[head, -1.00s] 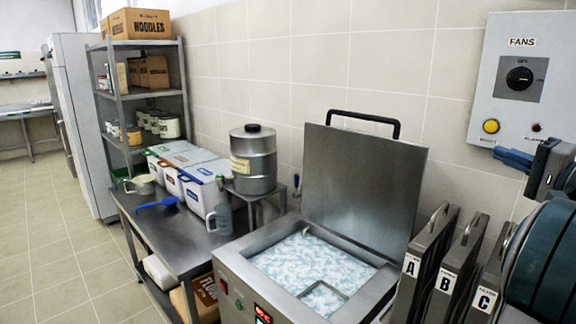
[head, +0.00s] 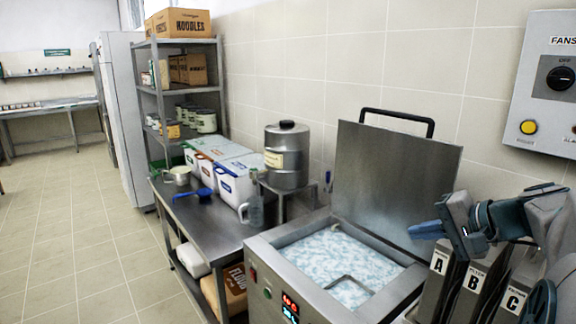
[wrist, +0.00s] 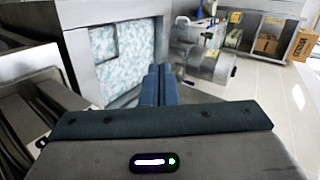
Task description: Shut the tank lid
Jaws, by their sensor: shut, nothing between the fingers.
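The steel tank (head: 290,290) stands at the lower middle of the head view, full of blue-white foamy liquid that also shows in the wrist view (wrist: 122,56). Its steel lid (head: 390,180) stands open and upright at the back of the tank, with a black handle (head: 398,116) on its top edge. In the wrist view, the closed fingers (wrist: 159,84) point toward the tank. The gripper looks apart from the lid, though the exact gap is hard to tell.
Panels marked A, B and C (head: 472,290) stand right of the tank, below my arm. A fans control box (head: 545,85) hangs on the wall above.

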